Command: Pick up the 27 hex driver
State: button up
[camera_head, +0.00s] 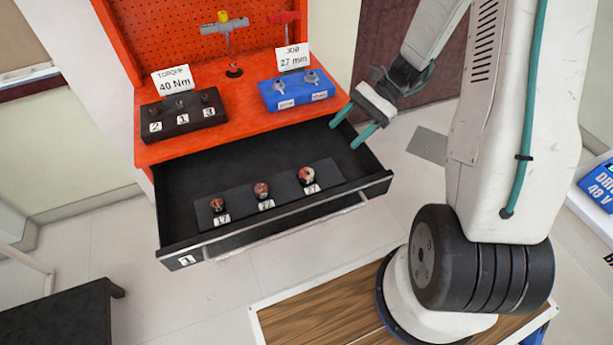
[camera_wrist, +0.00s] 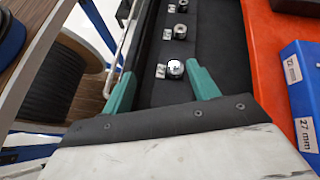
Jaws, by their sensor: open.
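Three small hex drivers stand on a dark strip in the open drawer. The largest, rightmost hex driver (camera_head: 306,174) has a label in front that is hard to read, perhaps 27; it also appears in the wrist view (camera_wrist: 175,67). The middle driver (camera_head: 261,189) has an unclear label, and the left driver (camera_head: 217,204) is labelled 17. My gripper (camera_head: 346,134) is open and empty, above the drawer's right back corner. In the wrist view the largest driver shows between its teal fingertips (camera_wrist: 160,69), with no visible contact.
The drawer (camera_head: 215,162) is pulled out below an orange workbench (camera_head: 235,118). A black holder (camera_head: 183,119) and a blue holder (camera_head: 300,91) marked 27 mm stand on top. The drawer's front wall and handle (camera_head: 290,228) border the drivers; the drawer floor around the strip is clear.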

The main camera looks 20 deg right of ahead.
aim_at(304, 175)
jog(key=f+m, duration=0.1)
jog(key=f, duration=0.2)
jog(key=w+d+f+m+t+y, duration=0.1)
jog(key=f, duration=0.2)
jog(key=d+f+m+t+y, duration=0.1)
jog(key=f+m, duration=0.1)
jog(key=f, duration=0.1)
jog(key=shift+w+d, duration=0.1)
jog(key=shift+w, duration=0.1)
jog(key=x, duration=1.1)
jog(key=shift+w, duration=0.15)
jog(key=c, duration=1.1)
